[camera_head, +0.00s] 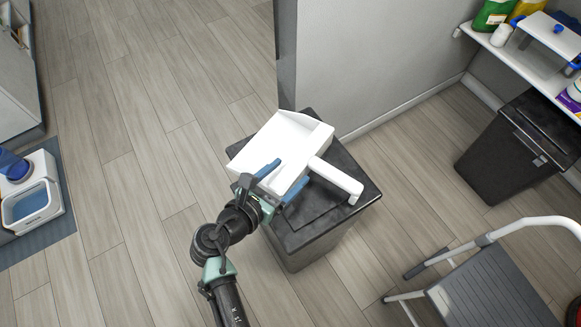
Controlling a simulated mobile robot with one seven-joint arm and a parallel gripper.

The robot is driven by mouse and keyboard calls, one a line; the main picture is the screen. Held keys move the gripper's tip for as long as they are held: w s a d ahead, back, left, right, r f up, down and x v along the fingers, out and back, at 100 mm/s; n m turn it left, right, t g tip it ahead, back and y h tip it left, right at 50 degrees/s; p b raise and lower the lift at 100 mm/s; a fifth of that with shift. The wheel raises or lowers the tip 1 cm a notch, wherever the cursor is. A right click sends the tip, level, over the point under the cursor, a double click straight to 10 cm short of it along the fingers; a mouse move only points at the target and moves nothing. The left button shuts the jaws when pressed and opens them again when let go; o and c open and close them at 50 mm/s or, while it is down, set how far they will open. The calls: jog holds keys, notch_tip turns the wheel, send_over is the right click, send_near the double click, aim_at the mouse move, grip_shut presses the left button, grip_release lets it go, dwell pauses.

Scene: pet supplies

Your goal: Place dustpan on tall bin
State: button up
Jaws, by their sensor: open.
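The white dustpan (289,140) lies on the lid of the tall black bin (358,209) in the middle of the head view. Its pan is towards the back left and its handle (337,178) points to the lower right over the lid. My gripper (281,178) is at the near side of the dustpan. Its two blue fingers are apart, one over the pan and one beside the handle. Whether a finger touches the dustpan is hard to tell. The gripper covers part of the pan's near edge.
A wall corner stands just behind the bin. A second black bin (505,160) is under a white shelf (540,66) with bottles at the right. A grey step stool (487,290) is at the lower right. A white basin (30,205) sits on a mat at the left. The floor between is clear.

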jog(key=p+v, duration=0.2)
jog(key=v, duration=0.8)
jog(key=w+r+m+t+y, duration=0.2)
jog(key=w+r+m, duration=0.35)
jog(key=r, duration=0.35)
jog(key=w+r+m+t+y, duration=0.1)
jog(key=w+r+m, duration=0.4)
jog(key=r, duration=0.5)
jog(key=w+r+m+t+y, duration=0.2)
jog(key=w+r+m, duration=0.3)
jog(key=r, duration=0.4)
jog(key=s+d+r+m+t+y, duration=0.15)
jog(key=r+m, duration=0.25)
jog(key=r, duration=0.4)
jog(key=s+d+r+m+t+h, duration=0.1)
jog(key=d+r+m+t, duration=0.25)
jog(key=r, duration=0.55)
jog(key=s+d+r+m+t, duration=0.1)
jog(key=s+r+m+t, duration=0.2)
jog(key=s+r, duration=0.2)
jog(key=s+d+r+m+t+y, duration=0.1)
jog(key=s+r, duration=0.5)
jog(key=r, duration=0.6)
jog(key=d+m+t, duration=0.1)
jog(key=m+t, duration=0.1)
jog(key=shift+s+d+r+m, duration=0.2)
jog(key=shift+s+r+m, duration=0.05)
jog(key=shift+s+m, duration=0.15)
jog(key=shift+w+y, duration=0.1)
jog(key=shift+y, duration=0.15)
